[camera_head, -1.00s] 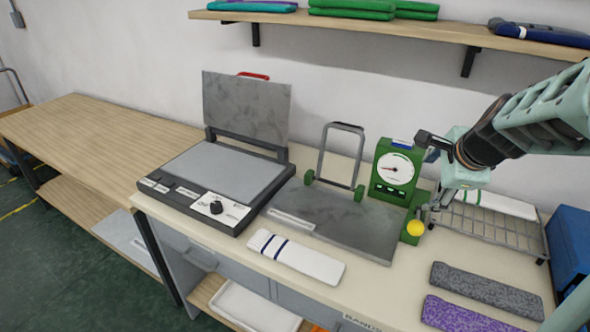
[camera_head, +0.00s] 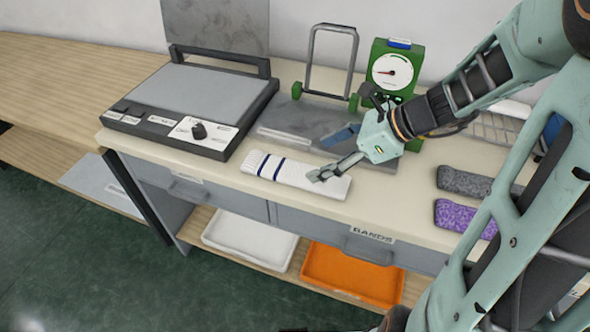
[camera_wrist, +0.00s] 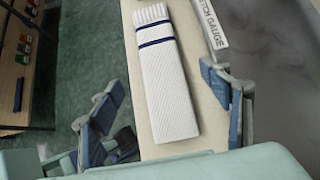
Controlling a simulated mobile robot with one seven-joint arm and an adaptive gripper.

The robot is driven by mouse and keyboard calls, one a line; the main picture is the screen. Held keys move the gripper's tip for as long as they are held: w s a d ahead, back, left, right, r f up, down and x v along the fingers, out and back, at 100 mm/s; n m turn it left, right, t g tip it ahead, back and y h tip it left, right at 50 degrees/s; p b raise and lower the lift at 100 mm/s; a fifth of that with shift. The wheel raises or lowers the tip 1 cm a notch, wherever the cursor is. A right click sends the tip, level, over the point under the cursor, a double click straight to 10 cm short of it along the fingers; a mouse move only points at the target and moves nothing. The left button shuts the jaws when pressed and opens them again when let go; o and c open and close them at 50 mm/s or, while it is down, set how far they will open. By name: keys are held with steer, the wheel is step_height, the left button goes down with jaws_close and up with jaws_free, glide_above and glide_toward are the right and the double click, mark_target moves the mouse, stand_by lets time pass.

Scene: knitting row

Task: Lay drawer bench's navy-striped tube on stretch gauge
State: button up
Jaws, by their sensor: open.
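The navy-striped tube (camera_head: 282,172) is white and knitted, with two navy stripes near its left end. It lies flat on the drawer bench (camera_head: 232,183) along the front edge. In the wrist view the tube (camera_wrist: 168,85) lies between the two spread fingers, beyond their tips. My gripper (camera_head: 335,174) is open and appears over the tube's right end; contact cannot be told. It also shows in the wrist view (camera_wrist: 168,98). The stretch gauge's grey plate (camera_head: 290,124) lies just behind the tube, partly hidden by my gripper. Its green dial unit (camera_head: 380,66) stands at the back.
Grey (camera_head: 463,182) and purple (camera_head: 458,216) folded tubes lie at the right. White (camera_head: 245,240) and orange (camera_head: 350,275) trays sit below the drawers.

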mark_target(295, 171)
steer(key=b+x, duration=0.1)
steer(key=x, duration=0.7)
steer(key=shift+f+b, duration=0.2)
steer(key=shift+b, duration=0.2)
steer(key=c, duration=1)
